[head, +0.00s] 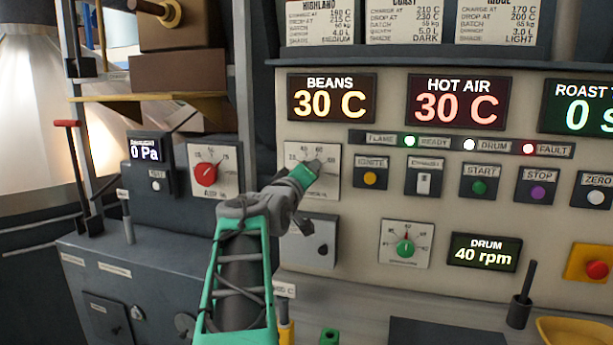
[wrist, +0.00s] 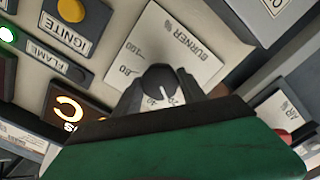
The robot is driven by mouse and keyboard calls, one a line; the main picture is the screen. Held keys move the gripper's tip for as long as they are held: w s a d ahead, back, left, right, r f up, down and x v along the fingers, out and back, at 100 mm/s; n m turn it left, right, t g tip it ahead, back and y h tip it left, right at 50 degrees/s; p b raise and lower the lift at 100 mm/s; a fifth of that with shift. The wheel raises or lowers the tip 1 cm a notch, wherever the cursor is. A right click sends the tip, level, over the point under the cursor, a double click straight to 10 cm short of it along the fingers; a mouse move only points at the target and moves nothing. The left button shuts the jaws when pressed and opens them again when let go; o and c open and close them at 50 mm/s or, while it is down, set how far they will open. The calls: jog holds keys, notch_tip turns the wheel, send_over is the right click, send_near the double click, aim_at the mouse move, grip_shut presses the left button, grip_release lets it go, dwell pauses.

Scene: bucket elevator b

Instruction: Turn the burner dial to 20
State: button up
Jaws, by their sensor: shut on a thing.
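The burner dial shows in the wrist view as a dark round knob (wrist: 160,80) on a white plate (wrist: 183,40) lettered BURNER, seen turned over. Its white pointer line faces the fingers, close to the 20 mark; the exact reading is hard to tell. My gripper (wrist: 160,90) has a dark finger on each side of the knob and is shut on it. In the head view my gripper (head: 316,166) is at the burner plate (head: 326,190), covering much of the dial. Some scale figures are hidden by the fingers.
The ignite button (head: 370,179) is just right of my gripper. The red air dial (head: 206,174) is to the left. The green drum dial (head: 405,247) is below right, and a dark knob panel (head: 309,242) lies below. BEANS (head: 331,98) and HOT AIR (head: 457,101) displays both read 30 C.

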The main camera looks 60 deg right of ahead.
jog(key=o, duration=1.4)
jog(key=shift+c, duration=0.2)
jog(key=s+a+b, duration=0.1)
jog(key=a, duration=0.6)
jog(key=shift+s+a, duration=0.15)
jog(key=shift+a, duration=0.2)
